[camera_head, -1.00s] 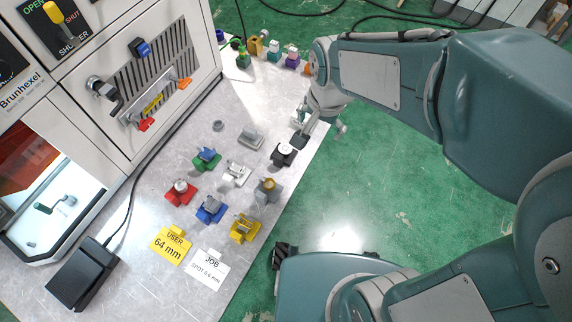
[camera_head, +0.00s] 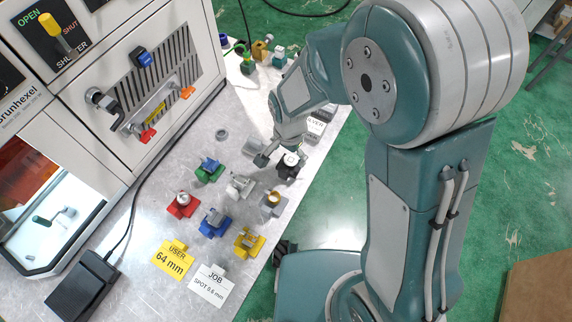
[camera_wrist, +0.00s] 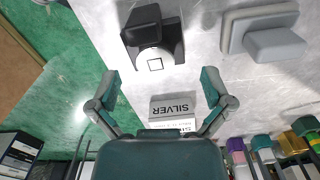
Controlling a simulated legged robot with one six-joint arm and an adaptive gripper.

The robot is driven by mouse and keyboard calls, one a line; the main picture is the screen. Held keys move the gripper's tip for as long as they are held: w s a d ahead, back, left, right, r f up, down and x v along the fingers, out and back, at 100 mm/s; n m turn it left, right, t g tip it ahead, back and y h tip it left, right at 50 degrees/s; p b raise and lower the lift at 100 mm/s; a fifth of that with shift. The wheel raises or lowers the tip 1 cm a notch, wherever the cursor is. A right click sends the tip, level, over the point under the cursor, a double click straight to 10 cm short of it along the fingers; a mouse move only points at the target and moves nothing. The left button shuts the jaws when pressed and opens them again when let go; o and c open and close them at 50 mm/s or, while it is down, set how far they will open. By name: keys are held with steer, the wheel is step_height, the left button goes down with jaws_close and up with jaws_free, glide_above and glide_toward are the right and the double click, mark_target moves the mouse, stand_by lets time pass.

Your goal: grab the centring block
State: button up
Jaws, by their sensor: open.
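The frames do not show which piece is the centring block. A black block with a white round top marked with a small square (camera_wrist: 153,56) lies ahead of my gripper in the wrist view; it also shows in the head view (camera_head: 289,164). My gripper (camera_wrist: 160,85) is open and empty, its two fingers spread to either side of the line to this block, apart from it. In the head view my gripper (camera_head: 282,150) is just above and beside the black block. A grey block (camera_wrist: 265,38) lies to the right in the wrist view.
A SILVER label (camera_wrist: 172,107) lies on the bench between my fingers. Green (camera_head: 209,171), red (camera_head: 182,205), blue (camera_head: 214,223) and yellow (camera_head: 248,243) blocks stand nearby, with a white-grey one (camera_head: 240,186) and a brass-topped grey one (camera_head: 272,203). The machine (camera_head: 120,90) stands left.

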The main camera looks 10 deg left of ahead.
mark_target(291, 161)
steer(key=shift+d+f, duration=0.2)
steer(key=shift+f, duration=0.55)
steer(key=shift+d+f, duration=0.15)
steer(key=shift+f, duration=0.6)
steer(key=shift+a, duration=0.2)
steer(key=c, duration=1.2)
steer(key=shift+s+d, duration=0.1)
steer(key=shift+d, duration=0.1)
steer(key=shift+c, duration=0.7)
